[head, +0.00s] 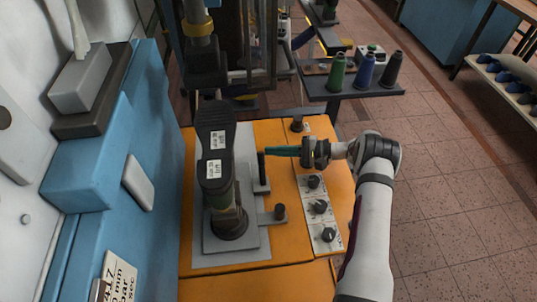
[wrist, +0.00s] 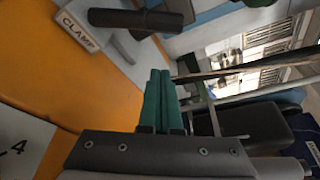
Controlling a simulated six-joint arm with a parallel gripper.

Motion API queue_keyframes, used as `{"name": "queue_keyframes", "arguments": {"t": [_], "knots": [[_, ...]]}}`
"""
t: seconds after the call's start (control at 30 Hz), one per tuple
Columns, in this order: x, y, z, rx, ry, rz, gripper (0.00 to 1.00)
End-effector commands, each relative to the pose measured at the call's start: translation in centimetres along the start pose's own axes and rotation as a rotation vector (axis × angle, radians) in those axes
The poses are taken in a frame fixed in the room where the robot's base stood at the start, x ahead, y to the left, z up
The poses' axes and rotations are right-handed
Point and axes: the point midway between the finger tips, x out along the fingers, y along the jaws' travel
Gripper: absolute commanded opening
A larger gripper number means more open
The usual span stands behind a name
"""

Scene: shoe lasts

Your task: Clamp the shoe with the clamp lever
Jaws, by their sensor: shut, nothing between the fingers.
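The dark shoe (head: 214,135) is mounted sole up on a post above a grey plate, with white labels on its sole. The clamp lever (head: 262,168) has a black upright handle on a grey base, just right of the shoe. In the wrist view, a black cylindrical handle (wrist: 125,18) lies near a CLAMP label (wrist: 79,31). My gripper (head: 267,151) has green fingers pointing left, their tips close to the top of the lever in the head view. In the wrist view the fingers (wrist: 160,72) are together and empty, apart from the handle. The shoe is not recognisable there.
The orange bench (head: 284,268) carries a strip of black knobs (head: 320,207) at right. A short black knob (head: 279,212) stands on a grey arm in front of the lever. A blue machine (head: 125,180) borders the left. Thread spools (head: 365,70) stand on a shelf behind.

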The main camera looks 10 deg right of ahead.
Motion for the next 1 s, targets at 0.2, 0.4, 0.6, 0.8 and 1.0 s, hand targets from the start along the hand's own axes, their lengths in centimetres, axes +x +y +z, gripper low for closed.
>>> {"name": "queue_keyframes", "arguments": {"t": [0.2,0.4,0.6,0.8,1.0], "knots": [[1.8,-0.1,1.7,0.002,0.002,0.0,0.0],[1.1,0.0,3.6,0.001,0.001,0.001,0.0],[1.0,0.0,3.8,0.0,0.001,0.002,0.0],[1.0,0.0,3.8,-0.001,0.001,0.001,0.0],[0.9,0.0,4.1,-0.036,0.001,-0.012,0.0]]}}
